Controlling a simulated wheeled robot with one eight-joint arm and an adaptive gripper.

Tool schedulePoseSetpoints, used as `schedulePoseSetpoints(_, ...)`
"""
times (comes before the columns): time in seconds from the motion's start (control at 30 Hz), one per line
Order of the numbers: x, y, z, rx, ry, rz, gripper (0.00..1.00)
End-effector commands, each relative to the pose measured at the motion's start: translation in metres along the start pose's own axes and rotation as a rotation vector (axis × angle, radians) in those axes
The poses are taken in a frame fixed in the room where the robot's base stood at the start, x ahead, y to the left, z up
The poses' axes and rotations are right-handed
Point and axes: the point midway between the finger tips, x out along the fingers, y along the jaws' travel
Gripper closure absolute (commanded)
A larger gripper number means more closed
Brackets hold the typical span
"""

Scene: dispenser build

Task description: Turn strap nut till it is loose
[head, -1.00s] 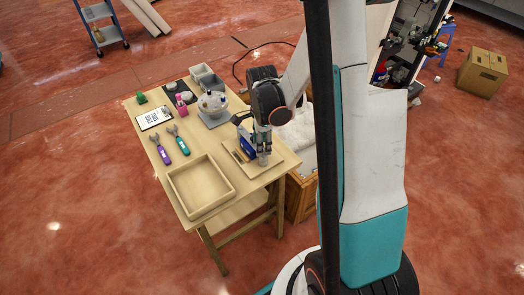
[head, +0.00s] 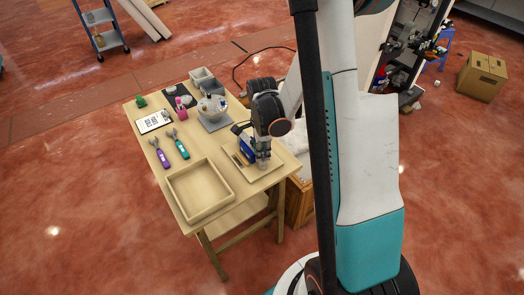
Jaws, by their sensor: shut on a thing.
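My gripper (head: 263,163) points down over the right front of the wooden table. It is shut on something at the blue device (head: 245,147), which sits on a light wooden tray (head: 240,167). The strap nut itself is too small to make out and is hidden by the gripper fingers. My arm's dark wrist covers part of the area behind the device.
An empty wooden tray (head: 190,212) lies at the table's front left. A white-filled wooden crate (head: 297,200) stands right of the table.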

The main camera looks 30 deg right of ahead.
Motion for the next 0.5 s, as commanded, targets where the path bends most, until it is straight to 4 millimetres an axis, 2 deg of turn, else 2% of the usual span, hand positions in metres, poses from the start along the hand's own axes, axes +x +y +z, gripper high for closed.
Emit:
schedulePoseSetpoints(0.27, 0.0006, 0.0003, -0.0001, -0.079, -0.001, 0.0, 1.0)
schedulePoseSetpoints(0.5, 0.0008, 0.0009, -0.0002, -0.257, -0.002, 0.0, 1.0)
